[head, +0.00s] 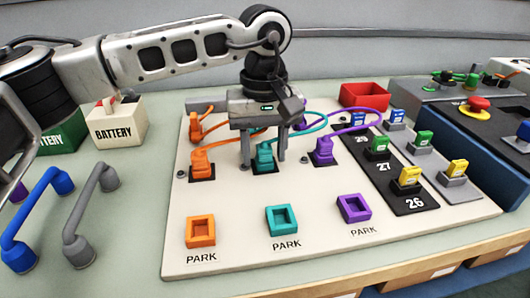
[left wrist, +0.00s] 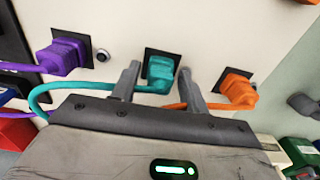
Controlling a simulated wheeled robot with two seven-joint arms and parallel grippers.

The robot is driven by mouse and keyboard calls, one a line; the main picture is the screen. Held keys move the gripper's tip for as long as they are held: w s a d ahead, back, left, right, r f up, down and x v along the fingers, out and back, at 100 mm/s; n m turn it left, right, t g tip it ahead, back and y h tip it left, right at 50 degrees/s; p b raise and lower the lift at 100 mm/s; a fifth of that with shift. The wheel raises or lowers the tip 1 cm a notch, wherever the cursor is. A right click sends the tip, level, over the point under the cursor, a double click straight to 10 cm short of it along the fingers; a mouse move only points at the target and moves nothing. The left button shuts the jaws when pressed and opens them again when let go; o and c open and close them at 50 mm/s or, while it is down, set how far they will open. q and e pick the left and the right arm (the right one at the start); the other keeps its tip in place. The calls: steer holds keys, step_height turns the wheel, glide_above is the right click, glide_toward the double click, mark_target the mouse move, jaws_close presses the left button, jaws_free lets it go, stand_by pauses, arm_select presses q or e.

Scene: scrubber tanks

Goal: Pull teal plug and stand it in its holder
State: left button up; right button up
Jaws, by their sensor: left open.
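The teal plug (head: 264,157) sits in a black socket on the cream board, its teal cable curving off behind it. It also shows in the left wrist view (left wrist: 158,71). My left gripper (head: 263,160) is open, with one finger on each side of the teal plug; gaps show between plug and fingers in the left wrist view (left wrist: 155,80). The teal holder (head: 282,220), a square open frame marked PARK, is empty on the board in front of the plug. My right gripper is not in view.
An orange plug (head: 202,165) and a purple plug (head: 323,150) sit in sockets on either side. Empty orange (head: 200,231) and purple (head: 353,208) holders flank the teal one. Colored keyed blocks stand right; battery boxes and handles stand left.

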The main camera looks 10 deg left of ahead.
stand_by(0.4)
arm_select(q)
steer(key=c, duration=0.9)
steer(key=o, duration=1.5)
steer(key=shift+r, duration=0.1)
